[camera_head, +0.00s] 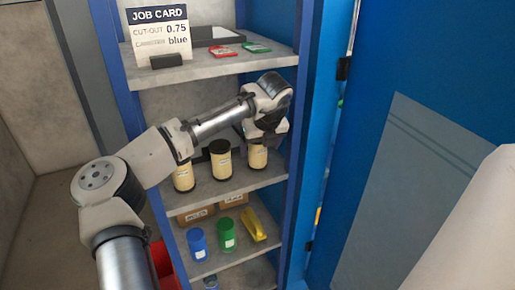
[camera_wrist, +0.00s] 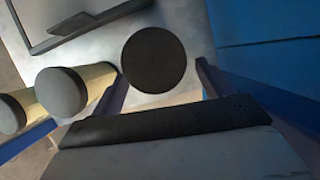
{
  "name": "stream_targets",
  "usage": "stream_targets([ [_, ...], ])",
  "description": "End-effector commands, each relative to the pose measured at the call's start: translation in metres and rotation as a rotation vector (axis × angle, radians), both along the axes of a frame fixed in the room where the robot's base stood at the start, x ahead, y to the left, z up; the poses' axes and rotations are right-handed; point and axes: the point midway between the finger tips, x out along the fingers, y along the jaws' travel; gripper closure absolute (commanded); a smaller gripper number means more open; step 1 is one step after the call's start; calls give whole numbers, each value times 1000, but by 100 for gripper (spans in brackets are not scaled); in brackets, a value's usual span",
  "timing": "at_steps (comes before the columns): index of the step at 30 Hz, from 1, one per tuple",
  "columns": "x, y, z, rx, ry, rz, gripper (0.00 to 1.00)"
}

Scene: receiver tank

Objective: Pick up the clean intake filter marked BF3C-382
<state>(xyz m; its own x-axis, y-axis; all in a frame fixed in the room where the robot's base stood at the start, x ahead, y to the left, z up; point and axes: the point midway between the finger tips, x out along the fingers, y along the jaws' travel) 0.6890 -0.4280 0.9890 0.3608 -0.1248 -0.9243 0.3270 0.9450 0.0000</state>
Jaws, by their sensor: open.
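Three cream filters with black caps stand upright on the middle shelf: a left one (camera_head: 183,178), a middle one (camera_head: 221,163) and a right one (camera_head: 257,158). Their label print is too small to read, so I cannot tell which is BF3C-382. My gripper (camera_head: 262,138) is over the right filter, pointing down. In the wrist view, my gripper (camera_wrist: 158,88) is open, with a finger on either side of that filter's round black cap (camera_wrist: 155,60). I cannot tell whether the fingers touch it. The other two filters (camera_wrist: 62,92) (camera_wrist: 12,112) lie to the left there.
The shelf unit's blue upright (camera_head: 298,130) is close right of my gripper. The shelf above (camera_head: 190,70) holds a job card (camera_head: 158,35) and red and green packets. Blue and green containers (camera_head: 227,233) and a yellow object (camera_head: 254,224) are below. A dark-rimmed tray (camera_wrist: 75,20) lies behind the filters.

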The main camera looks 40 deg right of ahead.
Motion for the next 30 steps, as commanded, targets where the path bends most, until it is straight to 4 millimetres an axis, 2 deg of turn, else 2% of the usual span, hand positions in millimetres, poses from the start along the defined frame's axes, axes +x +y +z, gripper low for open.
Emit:
stream_targets([
  [3, 15, -5, 2, 1, -1, 2, 21],
  [7, 17, -6, -9, 2, -1, -1, 21],
  [14, 17, -6, -11, -1, -1, -1, 21],
  [25, 16, -6, -11, -1, -1, -1, 70],
  [30, 16, -6, -10, -1, -1, -1, 72],
])
